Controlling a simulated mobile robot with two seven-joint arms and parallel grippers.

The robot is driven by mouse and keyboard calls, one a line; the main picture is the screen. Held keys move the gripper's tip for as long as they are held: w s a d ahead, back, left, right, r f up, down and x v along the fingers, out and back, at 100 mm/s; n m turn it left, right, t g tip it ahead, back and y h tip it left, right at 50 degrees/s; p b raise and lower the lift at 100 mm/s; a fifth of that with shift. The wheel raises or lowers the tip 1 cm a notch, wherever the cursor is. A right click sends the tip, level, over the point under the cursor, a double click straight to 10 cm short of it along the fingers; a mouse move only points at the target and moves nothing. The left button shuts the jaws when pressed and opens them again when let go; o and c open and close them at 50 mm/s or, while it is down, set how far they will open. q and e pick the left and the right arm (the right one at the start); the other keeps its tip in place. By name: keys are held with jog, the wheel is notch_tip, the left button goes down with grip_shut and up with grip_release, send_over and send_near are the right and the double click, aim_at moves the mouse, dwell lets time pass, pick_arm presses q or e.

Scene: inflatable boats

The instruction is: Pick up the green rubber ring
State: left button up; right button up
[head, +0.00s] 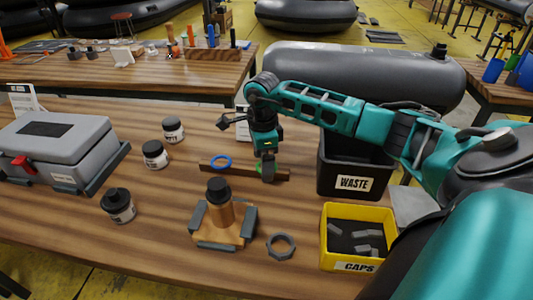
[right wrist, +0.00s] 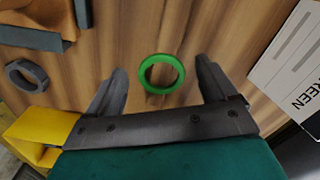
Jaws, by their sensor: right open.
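The green rubber ring (right wrist: 143,74) lies flat on the wood surface in the right wrist view, between the two fingers and just beyond them. In the head view only a sliver of the green ring (head: 259,168) shows beside my right gripper (head: 267,172), which hides the rest. My right gripper, also seen in the right wrist view (right wrist: 161,68), points down over the ring. Its fingers are apart with nothing held, one on each side of the ring. The exact height above the ring is hard to tell. My left gripper is not in view.
A blue ring (head: 220,161) lies left of my right gripper, by a dark brown strip (head: 213,169). A black WASTE bin (head: 352,183) and yellow CAPS bin (head: 333,262) stand right. A wooden fixture (head: 222,225) and grey hexagonal ring (head: 281,246) are in front.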

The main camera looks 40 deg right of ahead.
jog(key=shift+f, duration=0.2)
dwell(0.5)
jog(key=shift+c, duration=0.4)
jog(key=c, duration=0.7)
